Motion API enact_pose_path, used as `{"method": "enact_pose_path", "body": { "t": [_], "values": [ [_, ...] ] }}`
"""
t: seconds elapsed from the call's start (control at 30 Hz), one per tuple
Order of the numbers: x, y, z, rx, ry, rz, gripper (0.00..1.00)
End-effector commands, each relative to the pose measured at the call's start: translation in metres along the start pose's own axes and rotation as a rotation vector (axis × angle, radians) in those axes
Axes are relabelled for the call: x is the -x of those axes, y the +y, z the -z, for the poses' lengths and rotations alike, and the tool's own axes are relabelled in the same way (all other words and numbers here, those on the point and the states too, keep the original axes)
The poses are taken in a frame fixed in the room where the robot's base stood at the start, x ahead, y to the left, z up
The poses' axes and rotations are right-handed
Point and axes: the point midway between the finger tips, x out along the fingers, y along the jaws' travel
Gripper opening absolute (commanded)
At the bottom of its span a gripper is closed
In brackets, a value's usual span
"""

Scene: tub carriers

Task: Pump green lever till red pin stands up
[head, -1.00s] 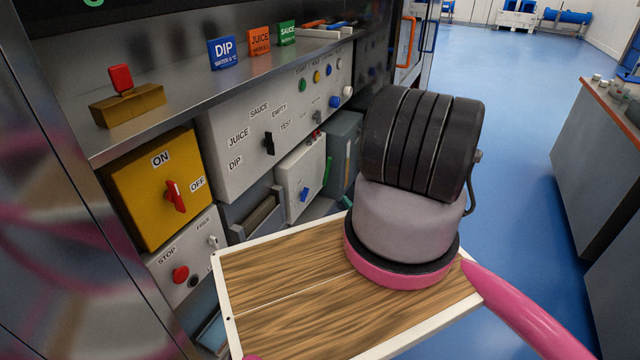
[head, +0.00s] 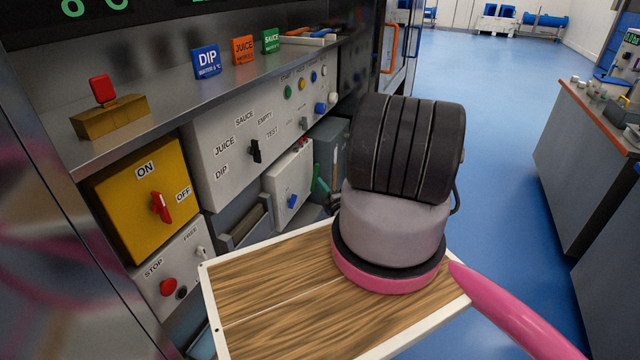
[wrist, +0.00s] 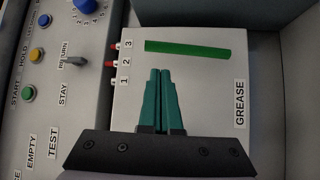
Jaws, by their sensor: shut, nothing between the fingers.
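The green lever (wrist: 188,49) is a straight bar across the pale box marked GREASE (wrist: 210,95) in the wrist view. My gripper (wrist: 160,72) is shut and empty, its teal fingers over the box face and pointing at the lever, with a small gap in the picture between tips and bar.
The switch panel (head: 228,165) with knobs and buttons sits directly above the box. A yellow ON/OFF box (head: 120,195) is to its left. A steel shelf (head: 180,100) runs above. Blue floor (head: 500,150) is clear to the right.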

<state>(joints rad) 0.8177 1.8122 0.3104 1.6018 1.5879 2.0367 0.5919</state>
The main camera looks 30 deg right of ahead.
Motion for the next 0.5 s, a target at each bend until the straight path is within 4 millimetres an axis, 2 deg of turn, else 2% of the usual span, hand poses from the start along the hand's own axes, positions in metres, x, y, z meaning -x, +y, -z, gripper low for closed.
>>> {"method": "enact_pose_path", "body": {
  "t": [0.1, 0.3, 0.5],
  "values": [
    [-0.024, 0.001, 0.001, 0.003, 0.004, -0.003, 0.00],
    [-0.058, 0.000, 0.001, 0.002, 0.003, -0.002, 0.00],
    [-0.075, 0.000, 0.000, 0.000, 0.001, -0.001, 0.00]
  ]
}}
